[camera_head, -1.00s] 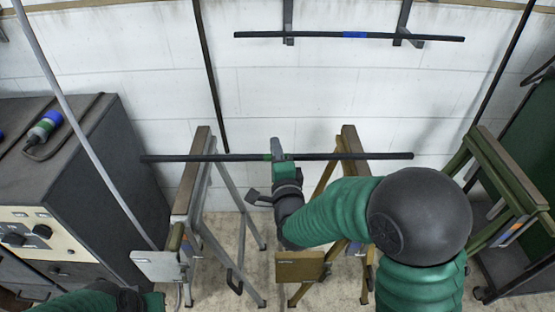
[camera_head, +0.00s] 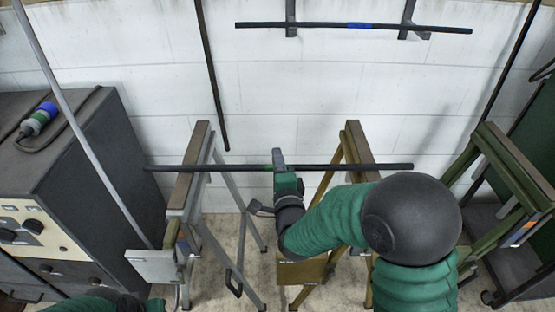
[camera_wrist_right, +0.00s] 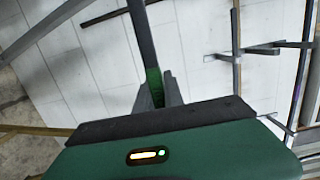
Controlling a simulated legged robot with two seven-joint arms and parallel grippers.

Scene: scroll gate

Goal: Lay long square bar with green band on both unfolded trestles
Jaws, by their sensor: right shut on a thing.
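The long dark square bar with a green band (camera_head: 350,167) runs level across the head view. My right gripper (camera_head: 278,162) is shut on it at the green band. In the right wrist view the bar (camera_wrist_right: 141,35) runs up from the gripper fingers (camera_wrist_right: 157,95). The bar crosses the tops of the grey-legged trestle (camera_head: 193,165) on the left and the yellow-legged trestle (camera_head: 357,145) in the middle. Both stand unfolded. I cannot tell whether the bar touches their wooden tops. My left arm shows only at the bottom left edge; its gripper is out of view.
Another bar with a blue band (camera_head: 420,29) rests on wall brackets. A green trestle (camera_head: 510,170) stands at the right. A dark cabinet (camera_head: 85,150) stands at the left, with a pale pole (camera_head: 75,120) before it. A dark pole (camera_head: 211,75) leans against the wall.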

